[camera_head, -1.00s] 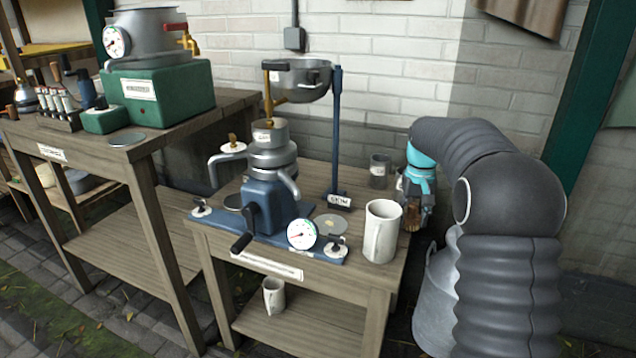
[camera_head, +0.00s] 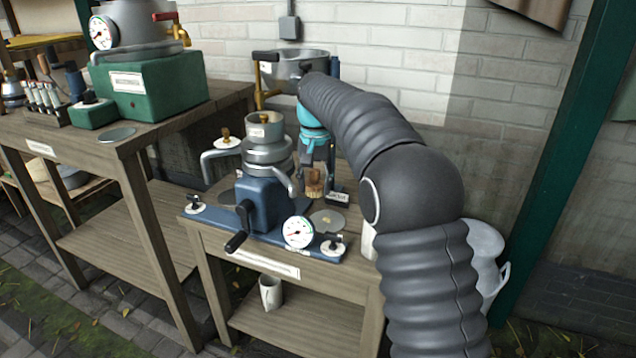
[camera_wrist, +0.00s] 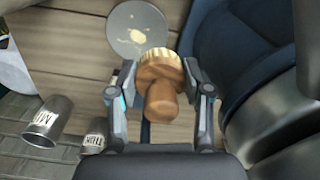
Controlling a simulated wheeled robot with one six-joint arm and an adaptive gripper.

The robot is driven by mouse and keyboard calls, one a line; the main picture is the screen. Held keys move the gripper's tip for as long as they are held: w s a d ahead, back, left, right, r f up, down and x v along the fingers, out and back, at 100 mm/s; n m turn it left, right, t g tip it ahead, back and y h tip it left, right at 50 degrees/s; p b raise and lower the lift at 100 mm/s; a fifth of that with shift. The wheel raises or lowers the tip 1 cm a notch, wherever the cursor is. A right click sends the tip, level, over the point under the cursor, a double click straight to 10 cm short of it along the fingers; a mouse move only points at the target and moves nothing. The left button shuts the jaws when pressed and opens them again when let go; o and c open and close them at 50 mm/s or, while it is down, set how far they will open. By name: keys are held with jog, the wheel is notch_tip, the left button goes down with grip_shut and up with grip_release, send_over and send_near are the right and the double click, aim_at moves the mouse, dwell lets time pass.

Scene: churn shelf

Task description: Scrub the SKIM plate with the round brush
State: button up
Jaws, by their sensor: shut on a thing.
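My gripper (camera_head: 314,163) is shut on the round brush (camera_head: 314,183), which has a brown wooden knob and pale bristles. In the wrist view the brush (camera_wrist: 162,99) sits between both fingers, bristles away from me. The SKIM plate (camera_head: 327,221) is a flat grey disc on the bench, just in front of the small SKIM sign (camera_head: 338,198). The brush is above and behind the plate in the head view, apart from it. In the wrist view the plate (camera_wrist: 127,30) lies beyond the bristles and carries cream-coloured smears.
The blue separator (camera_head: 264,195) stands left of the plate, with a pressure gauge (camera_head: 298,231) in front. A bowl (camera_head: 292,68) hangs above on a post. Two labelled metal cups (camera_wrist: 47,121) show in the wrist view.

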aim_at(315, 218)
jog(key=shift+f+b, duration=2.7)
jog(key=shift+f, duration=0.15)
jog(key=shift+f, duration=0.65)
jog(key=shift+d, duration=0.1)
jog(key=shift+s+d+r+b, duration=0.1)
jog(key=shift+s+d+b, duration=0.15)
jog(key=shift+d, duration=0.45)
jog(key=shift+s+d+b, duration=0.1)
jog(key=shift+s+d, duration=0.15)
jog(key=shift+d, duration=0.4)
jog(key=shift+s+d, duration=0.35)
jog(key=shift+d, duration=0.5)
jog(key=shift+s+d, duration=0.3)
jog(key=shift+d, duration=0.5)
jog(key=shift+f, duration=0.25)
jog(key=shift+w+a+f+p, duration=0.1)
jog(key=shift+w+a+p, duration=0.25)
jog(key=shift+a+p, duration=0.55)
jog(key=shift+w+a+p, duration=0.3)
jog(key=shift+a+p, duration=0.5)
jog(key=shift+a, duration=0.15)
jog(key=shift+w+a+f+p, duration=0.1)
jog(key=shift+w+a+p, duration=0.25)
jog(key=shift+a+p, duration=0.55)
jog(key=shift+w+a+f, duration=0.1)
jog(key=shift+a, duration=0.2)
